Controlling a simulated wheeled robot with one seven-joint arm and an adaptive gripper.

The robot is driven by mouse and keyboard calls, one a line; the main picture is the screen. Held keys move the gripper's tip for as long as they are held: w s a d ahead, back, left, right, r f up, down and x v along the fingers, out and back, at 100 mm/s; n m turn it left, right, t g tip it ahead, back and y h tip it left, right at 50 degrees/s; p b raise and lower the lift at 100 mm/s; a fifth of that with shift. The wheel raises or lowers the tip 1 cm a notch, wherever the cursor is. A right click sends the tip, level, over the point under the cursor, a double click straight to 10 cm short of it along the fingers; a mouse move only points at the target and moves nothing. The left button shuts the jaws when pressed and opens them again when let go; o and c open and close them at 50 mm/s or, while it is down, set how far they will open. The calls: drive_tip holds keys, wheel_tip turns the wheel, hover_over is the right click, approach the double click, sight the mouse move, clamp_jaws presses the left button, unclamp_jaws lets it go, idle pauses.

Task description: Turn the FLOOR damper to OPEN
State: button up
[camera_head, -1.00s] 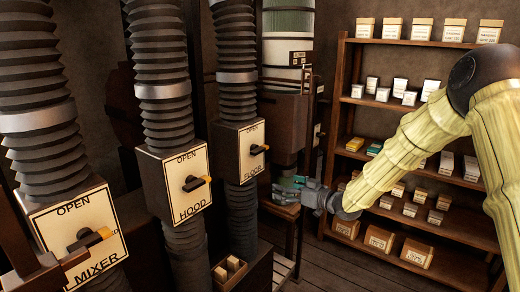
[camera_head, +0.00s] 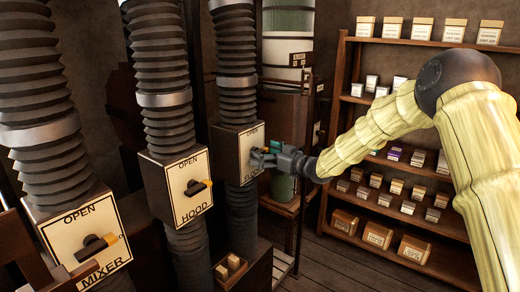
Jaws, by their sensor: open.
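The FLOOR damper box (camera_head: 226,152) sits on the farthest of the ribbed ducts, with a cream plate facing right. Its plate reads OPEN at the top and FLOOR below. My gripper (camera_head: 264,158) is right at this plate, with its fingers spread around the place of the knob. The fingers cover the FLOOR knob, so I cannot tell its angle or whether they touch it.
The HOOD box (camera_head: 184,186) with its yellow-tipped knob (camera_head: 197,187) is nearer, left of my gripper. The MIXER box (camera_head: 85,240) is nearest at lower left. A wooden shelf unit (camera_head: 405,150) with boxes stands at right. A small crate (camera_head: 230,270) is low between.

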drive_tip(key=shift+x, duration=0.8)
drive_tip(key=c, duration=1)
